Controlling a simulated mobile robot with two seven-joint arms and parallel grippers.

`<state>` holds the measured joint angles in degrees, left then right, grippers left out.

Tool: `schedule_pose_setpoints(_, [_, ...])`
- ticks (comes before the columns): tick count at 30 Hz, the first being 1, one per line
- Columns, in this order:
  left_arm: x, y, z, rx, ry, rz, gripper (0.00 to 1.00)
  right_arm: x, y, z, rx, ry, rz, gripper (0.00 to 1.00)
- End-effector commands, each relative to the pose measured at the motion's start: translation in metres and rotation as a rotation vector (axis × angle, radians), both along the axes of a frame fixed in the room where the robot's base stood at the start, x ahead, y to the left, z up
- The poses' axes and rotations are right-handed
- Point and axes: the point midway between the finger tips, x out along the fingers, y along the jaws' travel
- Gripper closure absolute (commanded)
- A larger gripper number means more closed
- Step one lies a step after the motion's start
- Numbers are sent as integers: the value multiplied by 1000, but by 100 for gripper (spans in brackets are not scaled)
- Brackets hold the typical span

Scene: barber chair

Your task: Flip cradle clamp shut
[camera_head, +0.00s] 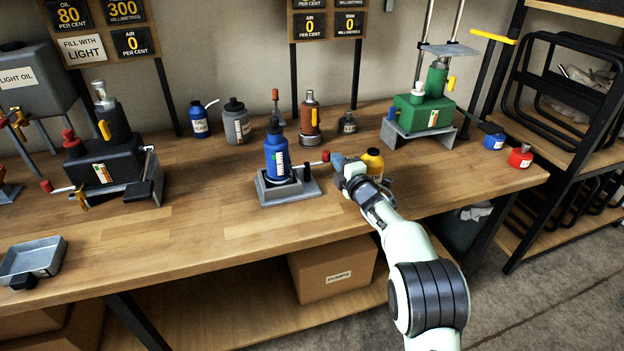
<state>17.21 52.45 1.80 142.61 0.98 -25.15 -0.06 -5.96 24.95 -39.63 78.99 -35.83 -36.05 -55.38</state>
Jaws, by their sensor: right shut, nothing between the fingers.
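A blue pump body (277,160) with a dark cap stands upright in a grey cradle (266,193) in the middle of the bench. A thin clamp lever (309,163) with a red knob (326,156) sticks out to the right from the cradle's side, nearly level. My right gripper (338,161) is just right of the red knob, its fingers shut and empty. The fingertips are close to the knob; I cannot tell whether they touch it. My left gripper is not in view.
A green pump (428,110) stands at the back right and a black pump (105,155) at the left. Several bottles line the back. The bench front (235,240) is clear.

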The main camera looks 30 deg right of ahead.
Motion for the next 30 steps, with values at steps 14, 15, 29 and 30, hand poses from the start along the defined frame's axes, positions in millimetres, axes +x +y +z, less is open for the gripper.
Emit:
schedule_pose_setpoints(14, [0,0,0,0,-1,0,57,-2,-1,2,-1,-4,-3,100])
schedule_pose_setpoints(15, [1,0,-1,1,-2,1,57,-4,-1,3,0,-5,-3,100])
schedule_pose_setpoints(29, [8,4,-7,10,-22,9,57,-80,12,2,5,-4,-2,100])
schedule_pose_setpoints(30, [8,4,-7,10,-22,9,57,-88,14,2,5,-4,-2,100])
